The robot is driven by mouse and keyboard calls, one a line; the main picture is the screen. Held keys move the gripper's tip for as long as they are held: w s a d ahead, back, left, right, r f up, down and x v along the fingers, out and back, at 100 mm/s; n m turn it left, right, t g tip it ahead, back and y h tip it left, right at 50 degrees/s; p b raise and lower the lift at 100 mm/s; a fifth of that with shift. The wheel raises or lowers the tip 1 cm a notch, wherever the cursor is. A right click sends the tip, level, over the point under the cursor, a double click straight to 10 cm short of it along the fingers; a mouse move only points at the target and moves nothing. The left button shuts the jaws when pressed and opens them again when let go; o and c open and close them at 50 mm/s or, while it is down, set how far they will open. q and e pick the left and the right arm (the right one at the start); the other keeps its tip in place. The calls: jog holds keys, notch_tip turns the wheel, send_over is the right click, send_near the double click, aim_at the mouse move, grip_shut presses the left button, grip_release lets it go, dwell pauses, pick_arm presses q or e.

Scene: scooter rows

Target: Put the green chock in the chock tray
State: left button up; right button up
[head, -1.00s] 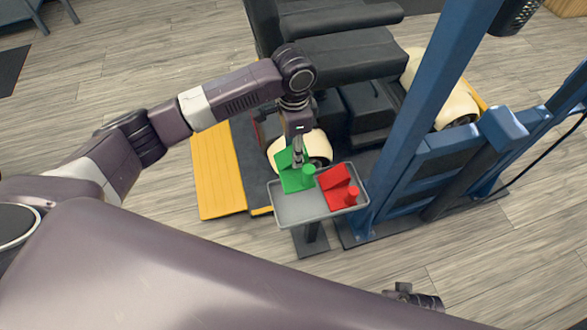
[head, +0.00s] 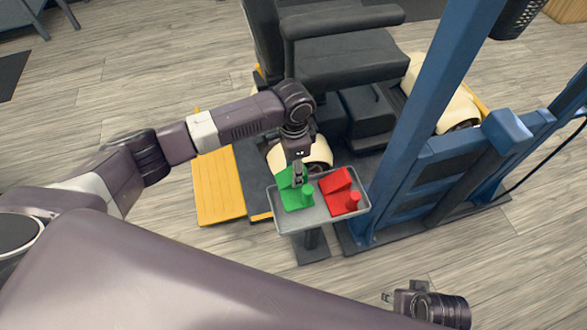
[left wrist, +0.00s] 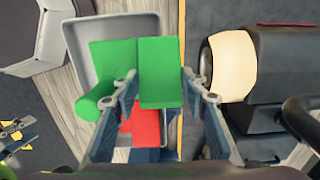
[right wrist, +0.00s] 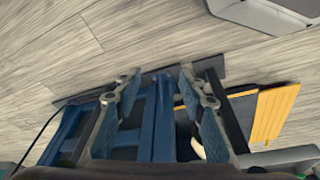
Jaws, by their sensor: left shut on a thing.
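The green chock (head: 298,198), a wedge with a round peg, is in the left half of the grey chock tray (head: 322,222), beside a red chock (head: 341,192). It looks level with the red one; whether it touches the tray floor is hard to tell. My left gripper (head: 297,178) points down and is shut on the green chock. The left wrist view shows the green chock (left wrist: 160,75) between its fingers, with the tray (left wrist: 78,50) behind. My right gripper (right wrist: 160,85) is open and empty, its fingers apart in the right wrist view.
A black mobility scooter (head: 350,58) with cream wheel covers stands behind the tray. A blue post frame (head: 425,110) rises to the right. A yellow ramp (head: 217,180) lies left of the tray. The wooden floor in front is clear.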

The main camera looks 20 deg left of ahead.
pick_arm(q)
jog(key=shift+f, duration=0.55)
jog(key=o, duration=1.4)
jog(key=shift+o, duration=0.2)
pick_arm(e)
jog(key=shift+f, duration=0.6)
pick_arm(q)
jog(key=shift+r, duration=0.7)
notch_tip(320, 180, up, 12)
jog(key=p, duration=0.3)
pick_arm(e)
notch_tip(320, 180, down, 9)
jog(key=s, duration=0.2)
jog(key=shift+s+r+g, duration=0.2)
jog(key=shift+s+g, duration=0.05)
jog(key=shift+g, duration=0.05)
